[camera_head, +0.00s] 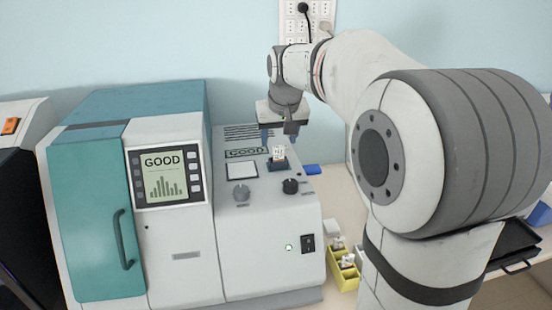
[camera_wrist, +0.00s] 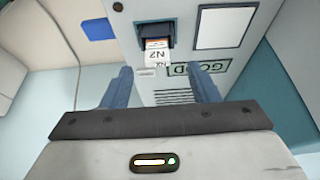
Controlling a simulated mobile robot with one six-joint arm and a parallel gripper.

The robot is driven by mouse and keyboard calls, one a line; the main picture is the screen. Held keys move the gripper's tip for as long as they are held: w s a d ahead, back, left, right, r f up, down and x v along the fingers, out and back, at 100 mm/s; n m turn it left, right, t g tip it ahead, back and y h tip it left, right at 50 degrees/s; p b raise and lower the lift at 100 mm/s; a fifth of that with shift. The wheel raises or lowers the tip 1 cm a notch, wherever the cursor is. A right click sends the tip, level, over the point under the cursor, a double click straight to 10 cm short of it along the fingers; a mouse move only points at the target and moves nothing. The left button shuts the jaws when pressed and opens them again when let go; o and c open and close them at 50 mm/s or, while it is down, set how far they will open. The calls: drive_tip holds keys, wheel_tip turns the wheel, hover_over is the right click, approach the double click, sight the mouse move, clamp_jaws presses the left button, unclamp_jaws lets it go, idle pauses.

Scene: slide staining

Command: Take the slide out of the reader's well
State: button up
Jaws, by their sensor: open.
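The slide (camera_head: 278,154), with a white label, stands in the dark well (camera_head: 278,164) on top of the reader (camera_head: 262,220). In the wrist view the slide (camera_wrist: 156,53) sticks out of the well (camera_wrist: 156,31), and its label appears upside down. My gripper (camera_head: 279,138) is above and behind the slide in the head view. In the wrist view my gripper's two blue fingers (camera_wrist: 163,82) are spread apart, with the slide ahead of the gap between them. The gripper is open and empty. The slide's lower part is hidden in the well.
The teal and white reader cabinet (camera_head: 90,210) has a screen (camera_head: 163,174) reading GOOD. Two knobs (camera_head: 290,186) stand on the panel near the well. A blue item (camera_head: 312,169) and a yellow rack (camera_head: 345,268) lie to the right. A black tray (camera_head: 510,245) is at far right.

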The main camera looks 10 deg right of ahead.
sight(279, 147)
drive_tip(key=p+x, duration=0.1)
drive_tip(key=x, duration=0.4)
drive_tip(key=shift+w+d+f+p, duration=0.15)
drive_tip(key=shift+w+f+p, duration=0.1)
drive_tip(key=shift+f+p, duration=0.1)
drive_tip(key=shift+r, duration=0.1)
drive_tip(key=c, duration=1.1)
drive_tip(key=shift+o, duration=0.2)
